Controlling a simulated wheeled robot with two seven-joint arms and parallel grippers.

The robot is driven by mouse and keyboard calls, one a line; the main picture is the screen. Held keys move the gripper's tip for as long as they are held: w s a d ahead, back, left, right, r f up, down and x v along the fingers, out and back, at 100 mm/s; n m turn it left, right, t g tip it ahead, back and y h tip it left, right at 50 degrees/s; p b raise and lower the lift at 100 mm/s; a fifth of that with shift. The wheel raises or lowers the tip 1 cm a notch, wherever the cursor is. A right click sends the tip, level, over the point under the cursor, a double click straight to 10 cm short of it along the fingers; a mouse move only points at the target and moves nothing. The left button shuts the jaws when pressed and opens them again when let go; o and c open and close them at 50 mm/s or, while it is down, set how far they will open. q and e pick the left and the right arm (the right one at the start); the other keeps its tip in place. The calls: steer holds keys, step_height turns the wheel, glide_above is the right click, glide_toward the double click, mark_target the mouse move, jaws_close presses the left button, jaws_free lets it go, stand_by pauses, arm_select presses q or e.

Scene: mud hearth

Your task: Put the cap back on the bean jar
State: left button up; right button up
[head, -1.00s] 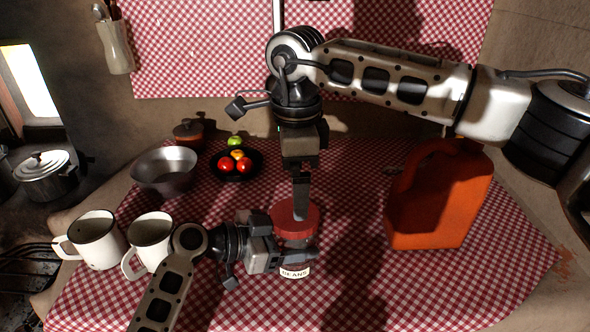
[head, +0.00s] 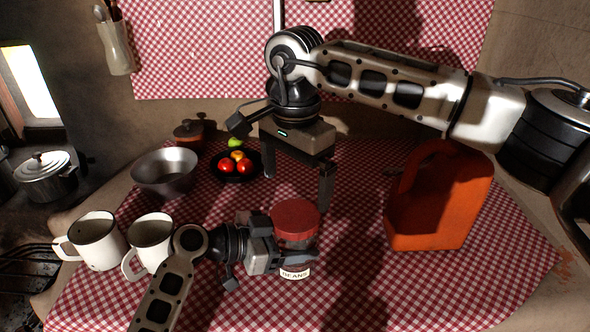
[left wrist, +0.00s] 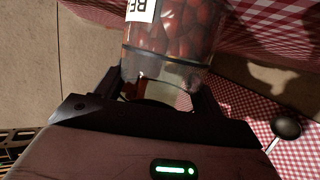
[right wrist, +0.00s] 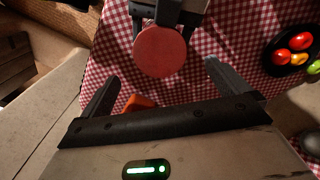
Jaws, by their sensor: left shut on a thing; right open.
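The bean jar (head: 295,273) is clear glass with a white label and stands upright at the front middle of the checked cloth. My left gripper (head: 292,256) is shut around its body from the left. The left wrist view shows dark red beans inside the jar (left wrist: 172,40). The red cap (head: 296,212) sits flat over the jar's mouth; whether it is screwed tight cannot be told. My right gripper (head: 298,190) is open, with its fingers spread apart just behind and above the cap. In the right wrist view the cap (right wrist: 160,50) lies clear beyond the open fingers.
An orange jerrycan (head: 440,215) stands to the right. Two white mugs (head: 98,242) and a metal bowl (head: 166,172) stand at the left. A dark plate (head: 254,173) with tomatoes lies behind. The cloth between jar and jerrycan is free.

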mark_target(295, 215)
step_height(295, 215, down, 7)
steer(key=shift+r, duration=0.1)
steer(key=shift+c, duration=0.3)
steer(key=c, duration=0.9)
steer(key=m, duration=1.3)
steer(key=o, duration=1)
steer(key=shift+c, duration=0.2)
steer(key=shift+r, duration=0.1)
